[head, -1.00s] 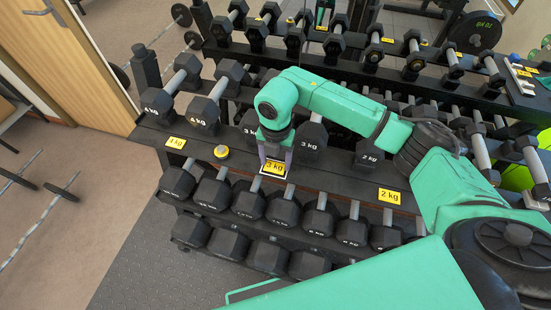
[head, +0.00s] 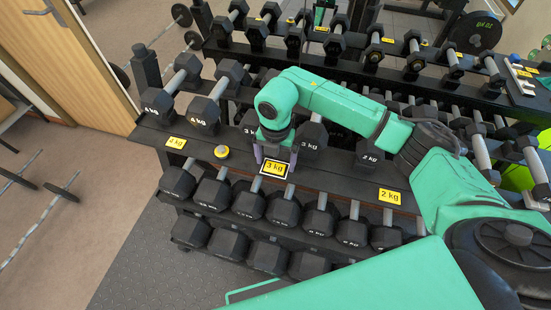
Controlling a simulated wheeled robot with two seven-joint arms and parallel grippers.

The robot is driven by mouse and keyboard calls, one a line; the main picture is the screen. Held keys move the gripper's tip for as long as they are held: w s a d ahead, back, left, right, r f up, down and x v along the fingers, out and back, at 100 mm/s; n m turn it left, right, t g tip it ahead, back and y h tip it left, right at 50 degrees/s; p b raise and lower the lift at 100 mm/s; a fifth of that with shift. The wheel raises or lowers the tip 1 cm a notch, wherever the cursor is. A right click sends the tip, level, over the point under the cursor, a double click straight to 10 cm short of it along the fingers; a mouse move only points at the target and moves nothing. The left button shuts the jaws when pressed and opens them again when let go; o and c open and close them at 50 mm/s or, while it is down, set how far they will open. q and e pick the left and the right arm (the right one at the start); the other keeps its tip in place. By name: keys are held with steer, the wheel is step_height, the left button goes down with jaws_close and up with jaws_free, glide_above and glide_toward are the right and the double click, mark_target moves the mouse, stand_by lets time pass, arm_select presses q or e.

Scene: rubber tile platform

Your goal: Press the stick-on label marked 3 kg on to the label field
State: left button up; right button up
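The yellow 3 kg label (head: 275,168) lies at the front edge of the dark rack's upper shelf, below the 3 kg dumbbells (head: 313,138). A pale edge shows around it; the label field under it is hidden. My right gripper (head: 275,161) is just above and behind the label, pointing down. Its two fingers are apart, one toward each side of the label, and look open. I cannot tell whether a fingertip touches the label. My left gripper is not in view.
A yellow 4 kg label (head: 176,142) and a yellow 2 kg label (head: 390,196) sit along the same shelf edge. Hexagonal dumbbells (head: 283,209) fill the tier below.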

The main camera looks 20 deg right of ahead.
mark_target(276, 165)
step_height(276, 165, up, 15)
steer(key=b, duration=0.2)
steer(key=shift+f+b, duration=0.15)
steer(key=shift+b, duration=0.25)
